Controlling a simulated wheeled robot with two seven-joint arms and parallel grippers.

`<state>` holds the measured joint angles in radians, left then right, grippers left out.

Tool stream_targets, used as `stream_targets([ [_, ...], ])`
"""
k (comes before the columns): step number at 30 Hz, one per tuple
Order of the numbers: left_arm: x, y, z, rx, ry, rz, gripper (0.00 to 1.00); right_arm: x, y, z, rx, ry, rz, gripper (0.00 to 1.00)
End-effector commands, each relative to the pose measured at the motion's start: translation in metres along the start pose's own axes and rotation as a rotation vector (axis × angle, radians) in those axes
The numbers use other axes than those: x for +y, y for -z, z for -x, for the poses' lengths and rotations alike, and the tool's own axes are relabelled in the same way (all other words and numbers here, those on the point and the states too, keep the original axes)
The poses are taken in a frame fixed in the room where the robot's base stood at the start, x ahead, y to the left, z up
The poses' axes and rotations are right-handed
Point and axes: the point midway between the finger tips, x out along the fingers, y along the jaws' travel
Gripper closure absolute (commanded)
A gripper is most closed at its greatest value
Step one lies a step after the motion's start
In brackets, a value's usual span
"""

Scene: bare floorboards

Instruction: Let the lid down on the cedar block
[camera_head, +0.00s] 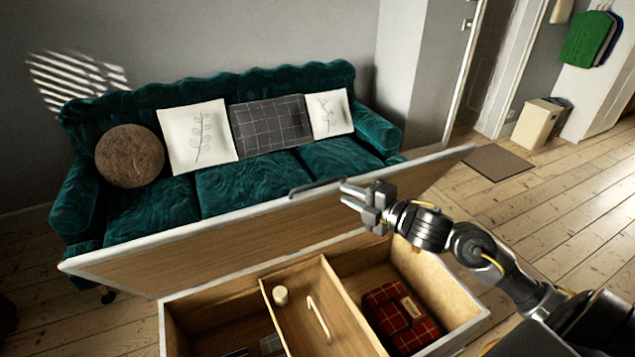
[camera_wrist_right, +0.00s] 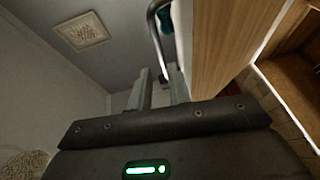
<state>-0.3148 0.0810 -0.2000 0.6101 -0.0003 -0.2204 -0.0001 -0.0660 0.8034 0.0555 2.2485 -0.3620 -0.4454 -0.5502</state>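The wooden lid (camera_head: 205,262) of the chest (camera_head: 455,285) stands raised and tilted, its inner wood face toward me. A dark bar handle (camera_head: 315,187) sits at its upper edge and also shows in the right wrist view (camera_wrist_right: 155,38). My right gripper (camera_head: 352,192) is at the lid's upper edge, beside the handle. Its fingers (camera_wrist_right: 160,90) are apart, with the handle's end near the gap; I cannot tell whether they touch it. A small pale cylinder (camera_head: 281,295) stands inside the chest; I cannot tell whether it is the cedar block. My left gripper is out of view.
A green sofa (camera_head: 245,175) with cushions is behind the lid. Floor at the right is clear around a dark mat (camera_head: 498,162); a beige bin (camera_head: 538,124) stands beyond.

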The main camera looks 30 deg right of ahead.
Motion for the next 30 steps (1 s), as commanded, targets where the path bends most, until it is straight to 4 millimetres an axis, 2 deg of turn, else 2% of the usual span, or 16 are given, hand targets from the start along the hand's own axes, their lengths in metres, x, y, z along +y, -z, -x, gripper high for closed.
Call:
stream_targets([
  [2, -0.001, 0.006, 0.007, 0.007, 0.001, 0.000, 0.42, 0.005, 0.001, -0.017, 0.002, -0.005, -0.004, 0.81],
  [8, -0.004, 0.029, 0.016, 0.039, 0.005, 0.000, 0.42, 0.004, 0.002, -0.056, 0.004, -0.003, -0.005, 0.81],
  [13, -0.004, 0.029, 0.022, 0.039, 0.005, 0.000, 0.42, 0.003, 0.002, -0.079, 0.004, -0.002, -0.003, 0.81],
  [18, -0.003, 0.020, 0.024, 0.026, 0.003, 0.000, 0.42, 0.001, 0.002, -0.089, 0.004, -0.001, -0.001, 0.81],
  [26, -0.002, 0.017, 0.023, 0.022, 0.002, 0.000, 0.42, 0.001, 0.003, -0.091, 0.004, -0.001, -0.001, 0.81],
  [27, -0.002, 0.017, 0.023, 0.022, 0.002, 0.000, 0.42, 0.001, 0.003, -0.091, 0.004, -0.001, -0.001, 0.82],
  [30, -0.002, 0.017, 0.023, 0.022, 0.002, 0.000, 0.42, 0.001, 0.003, -0.091, 0.004, -0.001, -0.001, 0.95],
])
